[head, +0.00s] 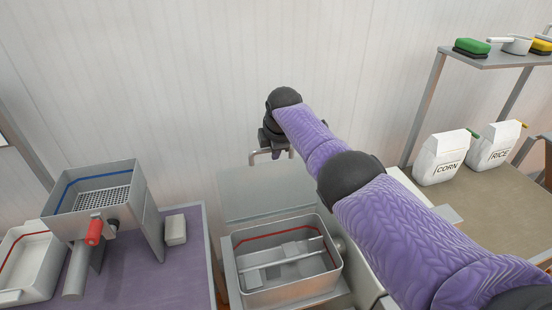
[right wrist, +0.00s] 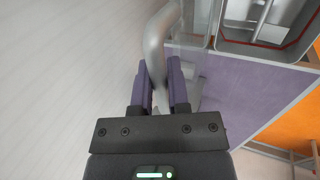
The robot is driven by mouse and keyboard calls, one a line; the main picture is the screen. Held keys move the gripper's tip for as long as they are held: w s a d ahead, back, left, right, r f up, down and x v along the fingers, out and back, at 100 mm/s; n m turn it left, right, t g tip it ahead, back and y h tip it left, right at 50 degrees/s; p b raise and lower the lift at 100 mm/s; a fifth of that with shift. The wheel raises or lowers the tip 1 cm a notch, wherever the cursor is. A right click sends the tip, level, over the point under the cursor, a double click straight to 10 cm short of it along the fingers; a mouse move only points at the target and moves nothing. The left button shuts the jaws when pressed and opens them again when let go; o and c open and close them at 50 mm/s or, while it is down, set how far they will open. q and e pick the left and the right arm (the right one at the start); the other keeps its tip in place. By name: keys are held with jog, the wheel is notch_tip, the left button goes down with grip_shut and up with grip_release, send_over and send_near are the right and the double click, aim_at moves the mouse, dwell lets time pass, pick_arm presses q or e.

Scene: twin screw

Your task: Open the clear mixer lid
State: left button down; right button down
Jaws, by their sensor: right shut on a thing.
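The mixer (head: 290,290) is an open-topped metal box with a red line inside its rim and metal shafts and paddles inside; part of it shows at the top right of the right wrist view (right wrist: 268,45). Its clear lid (head: 262,195) is tilted up behind the box, and the opening is uncovered. My right gripper (head: 277,150) is high above the back of the mixer, shut on the lid's grey bar handle (head: 258,153). In the right wrist view the handle (right wrist: 156,45) runs between the two purple fingers (right wrist: 160,85). My left gripper is not in view.
A metal sieve box (head: 100,190) with a red handle stands on the purple table (head: 185,260) at left, beside a white tray (head: 30,265). CORN (head: 440,165) and RICE (head: 495,148) bags stand on the right table under a shelf (head: 500,58). The wall is close behind the lid.

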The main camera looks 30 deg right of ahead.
jog(key=shift+w, duration=0.1)
jog(key=c, duration=0.6)
grip_release()
jog(key=shift+c, duration=0.2)
jog(key=shift+r+p, duration=0.45)
jog(key=shift+r, duration=0.05)
jog(key=p+v, duration=0.2)
jog(key=v, duration=0.7)
jog(key=shift+s+p, duration=0.25)
jog(key=shift+p, duration=0.05)
jog(key=shift+a+f, duration=0.1)
